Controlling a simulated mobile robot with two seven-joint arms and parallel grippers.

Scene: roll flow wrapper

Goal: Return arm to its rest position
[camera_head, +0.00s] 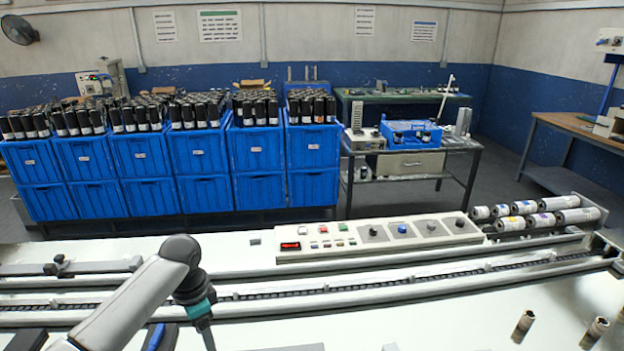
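One of my arms (135,300) comes in from the lower left. It bends at a dark grey joint and then points down, with a teal band on the lower link. Its hand end runs out of the bottom of the picture, so the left gripper's fingers do not show. My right arm and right gripper are not in view. The white flow wrapper machine (380,325) spans the foreground, with a long dark conveyor channel (350,288) beyond and beside the arm.
A control panel (375,236) with buttons and knobs sits behind the channel. Several printed rolls (540,222) lie at right. Small brown cylinders (523,326) stand at front right. Blue crates (205,155) with dark bottles stand behind. The white surface right of the arm is mostly clear.

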